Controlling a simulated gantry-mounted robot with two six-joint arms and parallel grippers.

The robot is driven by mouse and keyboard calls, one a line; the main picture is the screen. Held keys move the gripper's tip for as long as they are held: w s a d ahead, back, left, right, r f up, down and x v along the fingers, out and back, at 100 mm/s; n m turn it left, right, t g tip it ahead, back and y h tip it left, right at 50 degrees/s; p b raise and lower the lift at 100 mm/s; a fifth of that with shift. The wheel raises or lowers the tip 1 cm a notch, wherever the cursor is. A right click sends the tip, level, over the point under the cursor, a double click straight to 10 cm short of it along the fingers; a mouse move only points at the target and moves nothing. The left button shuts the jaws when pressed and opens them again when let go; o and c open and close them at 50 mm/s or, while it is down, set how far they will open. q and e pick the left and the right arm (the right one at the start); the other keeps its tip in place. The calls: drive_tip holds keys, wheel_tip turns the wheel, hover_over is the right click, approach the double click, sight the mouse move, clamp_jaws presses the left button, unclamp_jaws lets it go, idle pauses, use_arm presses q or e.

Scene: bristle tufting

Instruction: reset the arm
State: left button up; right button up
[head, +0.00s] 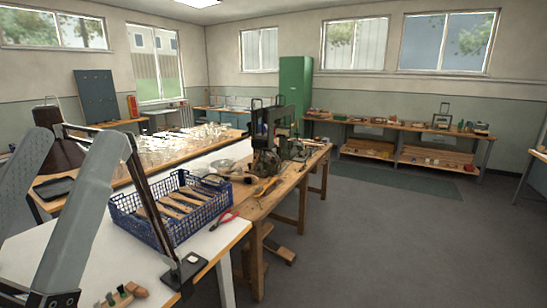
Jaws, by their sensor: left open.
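My left arm comes in from the left as large grey links, one sloping down to the bottom left corner. My left gripper (48,298) is the dark part at the lower end, mostly cut off by the bottom edge; it is open, and I see nothing held in it. It is left of some small wooden pieces (124,295) on the white table (222,236). My right gripper is not in view.
A blue crate (135,226) with wooden brush bodies stands on the white table, near red-handled pliers (224,221). A dark machine (268,130) stands on the wooden bench behind. Open floor (400,240) lies right.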

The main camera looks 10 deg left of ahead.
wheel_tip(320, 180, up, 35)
drive_tip(key=p, duration=3.1)
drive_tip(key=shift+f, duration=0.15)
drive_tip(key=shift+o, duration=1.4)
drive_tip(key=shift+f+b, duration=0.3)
drive_tip(key=shift+b, duration=0.05)
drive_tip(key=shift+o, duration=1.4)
